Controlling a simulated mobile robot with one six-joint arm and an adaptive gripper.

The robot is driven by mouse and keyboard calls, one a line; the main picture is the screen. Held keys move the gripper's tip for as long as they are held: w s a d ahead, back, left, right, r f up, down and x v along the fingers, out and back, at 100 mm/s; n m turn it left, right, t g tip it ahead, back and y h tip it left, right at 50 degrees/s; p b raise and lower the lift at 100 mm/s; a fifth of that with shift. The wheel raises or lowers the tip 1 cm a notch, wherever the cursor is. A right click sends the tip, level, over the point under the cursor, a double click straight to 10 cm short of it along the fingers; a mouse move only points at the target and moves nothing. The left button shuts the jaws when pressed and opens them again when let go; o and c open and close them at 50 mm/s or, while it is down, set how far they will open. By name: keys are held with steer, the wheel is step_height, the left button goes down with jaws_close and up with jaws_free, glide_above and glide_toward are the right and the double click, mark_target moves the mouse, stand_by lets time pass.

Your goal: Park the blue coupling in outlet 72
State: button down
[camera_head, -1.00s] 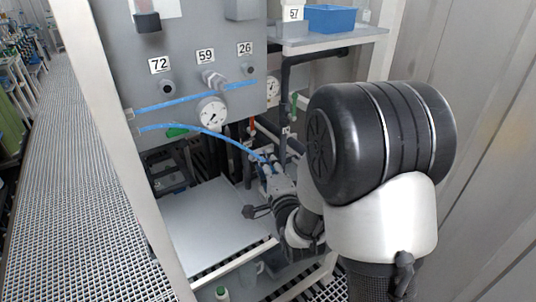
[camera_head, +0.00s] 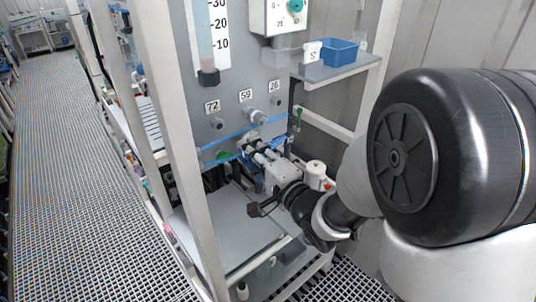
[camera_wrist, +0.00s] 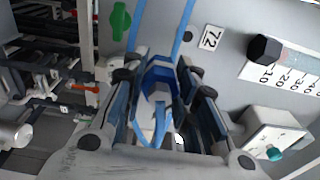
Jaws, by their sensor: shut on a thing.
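The blue coupling (camera_wrist: 157,76) sits between the fingers of my gripper (camera_wrist: 166,95) in the wrist view, with blue hose attached. Outlet 72 (camera_head: 216,124) is a dark round port below its "72" label on the grey panel. It also shows in the wrist view (camera_wrist: 187,36), left of the label, and looks empty. In the head view my gripper (camera_head: 255,150) is in front of the panel, below outlets 72 and 59; the coupling is not clear there. The gap between coupling and outlet is hard to judge.
Outlet 59 (camera_head: 257,117) has a fitting in it, and outlet 26 (camera_head: 278,101) is farther right. A blue hose (camera_head: 228,138) crosses the panel below the outlets. A green handle (camera_wrist: 120,21) is near my gripper. A frame post (camera_head: 183,150) stands left.

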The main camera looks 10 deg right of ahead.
mark_target(220, 126)
steer(key=r, duration=0.1)
steer(key=r+p, duration=0.1)
steer(key=s+a+r+n+g+y, duration=0.1)
steer(key=shift+r+p, duration=0.1)
steer(key=shift+p, duration=0.2)
steer(key=shift+s+a+r, duration=0.15)
steer(key=shift+a+r, duration=0.05)
steer(key=shift+a, duration=0.15)
steer(key=shift+x, duration=2.9)
steer(key=shift+w+a, duration=0.3)
steer(key=shift+w, duration=0.15)
stand_by(0.4)
steer(key=c, duration=1.2)
jaws_free()
